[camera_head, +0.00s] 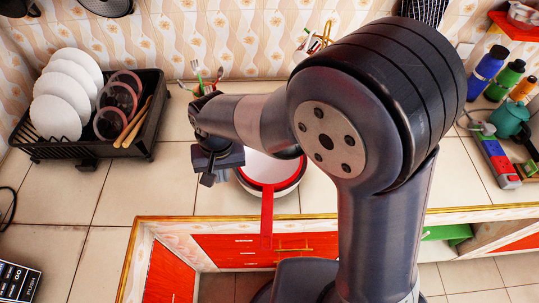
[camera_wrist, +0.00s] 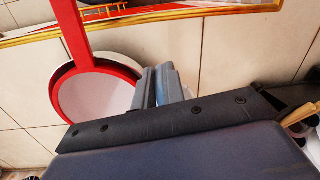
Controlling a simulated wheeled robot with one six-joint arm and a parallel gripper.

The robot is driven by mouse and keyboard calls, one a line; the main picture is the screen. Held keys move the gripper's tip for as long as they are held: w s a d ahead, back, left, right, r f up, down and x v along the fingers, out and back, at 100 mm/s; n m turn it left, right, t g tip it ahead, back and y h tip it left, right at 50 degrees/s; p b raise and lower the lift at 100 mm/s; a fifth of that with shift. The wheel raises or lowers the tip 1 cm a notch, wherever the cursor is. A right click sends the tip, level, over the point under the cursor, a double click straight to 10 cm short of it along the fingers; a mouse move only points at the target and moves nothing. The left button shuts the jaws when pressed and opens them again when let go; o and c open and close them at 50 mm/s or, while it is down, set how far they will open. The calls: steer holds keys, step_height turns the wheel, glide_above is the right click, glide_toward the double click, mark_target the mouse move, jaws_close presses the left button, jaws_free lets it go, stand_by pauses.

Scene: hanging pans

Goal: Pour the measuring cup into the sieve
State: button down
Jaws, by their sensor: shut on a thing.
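The red-rimmed sieve (camera_head: 267,215) sits over a white bowl (camera_head: 288,206) on the tiled counter, its red handle toward the front edge. In the wrist view the sieve (camera_wrist: 98,97) shows a pale inside and lies to the left of my gripper. My gripper (camera_head: 209,178) is just left of the sieve in the head view, low over the counter. Its grey fingers show close together in the wrist view (camera_wrist: 158,84). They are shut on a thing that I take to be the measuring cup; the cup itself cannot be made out.
A black dish rack (camera_head: 140,140) with white plates and glass lids stands at the left. A holder with utensils (camera_head: 207,84) stands behind my gripper. Bottles (camera_head: 487,72) and a teal pot (camera_head: 510,120) stand at the right. Counter tiles between the rack and sieve are clear.

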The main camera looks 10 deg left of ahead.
steer(key=shift+w+d+r+g+y+b, duration=0.15)
steer(key=shift+w+d+g+y+b, duration=0.3)
steer(key=shift+d+y+b, duration=0.45)
steer(key=shift+w+d+r+g+y+b, duration=0.1)
steer(key=shift+w+d+g+y+b, duration=0.35)
steer(key=shift+d+y+b, duration=0.5)
steer(key=shift+w+d+r+g+y+b, duration=0.15)
steer(key=shift+w+d+g+y+b, duration=0.3)
steer(key=shift+y+b, duration=0.7)
steer(key=shift+s+d+f, duration=0.1)
steer(key=shift+s+d, duration=0.05)
steer(key=shift+d, duration=0.05)
steer(key=shift+d+f+g+y+b, duration=0.3)
steer(key=shift+y+b, duration=0.6)
steer(key=shift+b, duration=0.45)
steer(key=shift+r+g+y, duration=0.2)
steer(key=shift+g+y, duration=0.05)
steer(key=shift+y, duration=0.05)
steer(key=shift+r+y+b, duration=0.15)
steer(key=shift+y+b, duration=0.25)
steer(key=shift+b, duration=0.15)
steer(key=shift+w+d+f+g+y+b, duration=0.1)
steer(key=shift+w+f+g+y+b, duration=0.2)
steer(key=shift+b, duration=0.35)
steer(key=shift+s, duration=0.1)
